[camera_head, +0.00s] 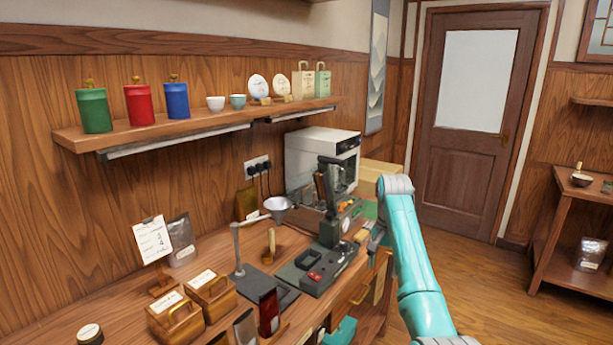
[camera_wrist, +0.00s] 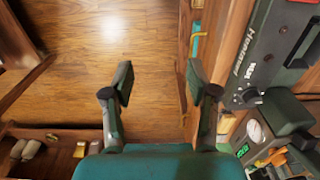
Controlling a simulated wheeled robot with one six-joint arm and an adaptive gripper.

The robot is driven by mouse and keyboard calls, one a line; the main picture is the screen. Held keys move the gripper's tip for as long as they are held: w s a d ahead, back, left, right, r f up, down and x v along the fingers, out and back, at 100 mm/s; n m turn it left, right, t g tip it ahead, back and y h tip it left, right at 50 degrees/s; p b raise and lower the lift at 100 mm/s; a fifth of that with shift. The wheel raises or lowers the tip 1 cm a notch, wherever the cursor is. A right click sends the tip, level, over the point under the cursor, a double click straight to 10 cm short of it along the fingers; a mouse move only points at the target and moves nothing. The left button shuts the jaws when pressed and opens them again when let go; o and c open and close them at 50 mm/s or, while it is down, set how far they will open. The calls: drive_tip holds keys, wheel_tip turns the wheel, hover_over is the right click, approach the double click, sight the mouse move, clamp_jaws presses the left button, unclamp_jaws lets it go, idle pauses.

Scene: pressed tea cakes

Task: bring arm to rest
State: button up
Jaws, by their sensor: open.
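My arm, in turquoise, rises at the right of the head view and bends over toward the bench. My gripper (camera_wrist: 158,88) shows in the wrist view with its two dark fingers spread wide apart. It is open, and nothing is between the fingers. Below the gap lies the wooden floor (camera_wrist: 95,75). In the head view the gripper is mostly hidden behind the arm's bend, near the right edge of the workbench (camera_head: 190,262).
A dark press (camera_head: 325,245) stands on the bench near my arm, with a white oven-like machine (camera_head: 310,155) behind it. Canisters and cups line the wall shelf (camera_head: 190,122). A side shelf (camera_head: 562,185) stands at the right. The floor before the door (camera_head: 470,125) is clear.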

drive_tip(key=s+f+n+t, duration=0.1)
drive_tip(key=s+f, duration=0.2)
drive_tip(key=f, duration=0.7)
drive_tip(key=s+f+t, duration=0.1)
drive_tip(key=s+f, duration=0.2)
drive_tip(key=f, duration=0.7)
drive_tip(key=s+f+n+t, duration=0.1)
drive_tip(key=s+f+t, duration=0.15)
drive_tip(key=f, duration=0.65)
drive_tip(key=s+a+f+n+t, duration=0.1)
drive_tip(key=s+f, duration=0.5)
drive_tip(key=s, duration=0.4)
drive_tip(key=s+a+f+t, duration=0.1)
drive_tip(key=s+f+t, duration=0.1)
drive_tip(key=s+f, duration=0.65)
drive_tip(key=s+r+n+t, duration=0.15)
drive_tip(key=s+r, duration=0.25)
drive_tip(key=s, duration=0.8)
drive_tip(key=s+r+n+t, duration=0.15)
drive_tip(key=s+r, duration=0.25)
drive_tip(key=s, duration=0.8)
drive_tip(key=s+r+t, duration=0.2)
drive_tip(key=s+r, duration=0.6)
drive_tip(key=r, duration=0.3)
drive_tip(key=s+r+n+t, duration=0.1)
drive_tip(key=s+r+t, duration=0.1)
drive_tip(key=s+r, duration=0.6)
wheel_tip(320, 180, up, 4)
drive_tip(key=shift+s+a, duration=0.2)
drive_tip(key=shift+s, duration=0.2)
